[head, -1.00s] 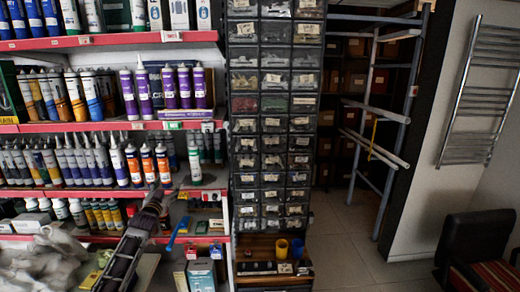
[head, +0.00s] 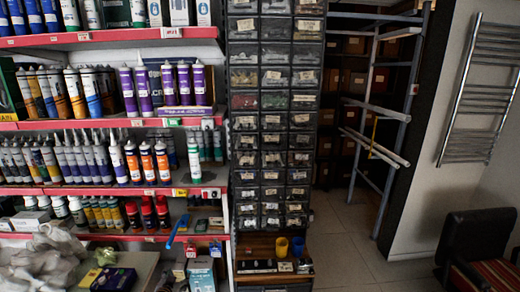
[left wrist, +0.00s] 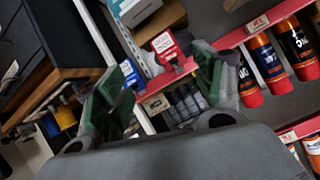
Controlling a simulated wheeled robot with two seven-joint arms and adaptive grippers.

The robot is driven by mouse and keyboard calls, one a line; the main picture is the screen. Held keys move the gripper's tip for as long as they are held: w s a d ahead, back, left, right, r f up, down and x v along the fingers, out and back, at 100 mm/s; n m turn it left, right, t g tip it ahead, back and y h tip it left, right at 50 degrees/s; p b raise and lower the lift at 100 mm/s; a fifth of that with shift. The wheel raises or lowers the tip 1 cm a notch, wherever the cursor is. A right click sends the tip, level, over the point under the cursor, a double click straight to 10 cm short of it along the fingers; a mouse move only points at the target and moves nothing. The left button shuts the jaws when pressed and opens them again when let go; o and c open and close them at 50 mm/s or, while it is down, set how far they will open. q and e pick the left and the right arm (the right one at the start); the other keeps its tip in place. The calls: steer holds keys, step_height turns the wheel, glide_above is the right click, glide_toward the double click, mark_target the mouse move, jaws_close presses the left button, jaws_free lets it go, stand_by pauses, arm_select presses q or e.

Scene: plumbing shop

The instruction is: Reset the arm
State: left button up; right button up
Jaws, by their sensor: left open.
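My left gripper (left wrist: 158,100) shows in the left wrist view. Its two green-padded fingers stand well apart, with nothing seen between them. The shelf edge with red and blue tags lies behind the fingers. In the head view I cannot clearly make out the left gripper or its arm; at most a dark bit shows at the bottom edge. My right gripper is in neither view.
Shelves with red edges (head: 110,191) hold several cartridges and bottles at the left. A tall drawer rack (head: 272,120) stands in the middle. Grey cloth (head: 50,250) lies at lower left. A dark chair (head: 475,240) stands at right. The tiled floor (head: 350,255) between is clear.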

arm_select(q)
steer(key=s+d+f+g+b, duration=0.1)
steer(key=s+d+f+g, duration=0.15)
steer(key=s+f, duration=1.05)
steer(key=s+d+f+g, duration=0.2)
steer(key=s+f+g, duration=0.1)
steer(key=s+f, duration=1.05)
steer(key=s+d+f+g, duration=0.1)
steer(key=s+f, duration=0.3)
steer(key=s, duration=0.8)
steer(key=s+d+f+g+b, duration=0.1)
steer(key=s+f, duration=0.4)
steer(key=s, duration=0.8)
steer(key=s+d+f+g, duration=0.3)
steer(key=s+f, duration=0.2)
steer(key=s, duration=0.7)
steer(key=shift+s+g+h, duration=0.2)
steer(key=shift+g+h, duration=0.15)
steer(key=shift+h, duration=0.05)
steer(key=shift+d+f+b, duration=0.1)
steer(key=shift+f+b, duration=0.05)
steer(key=shift+b, duration=0.25)
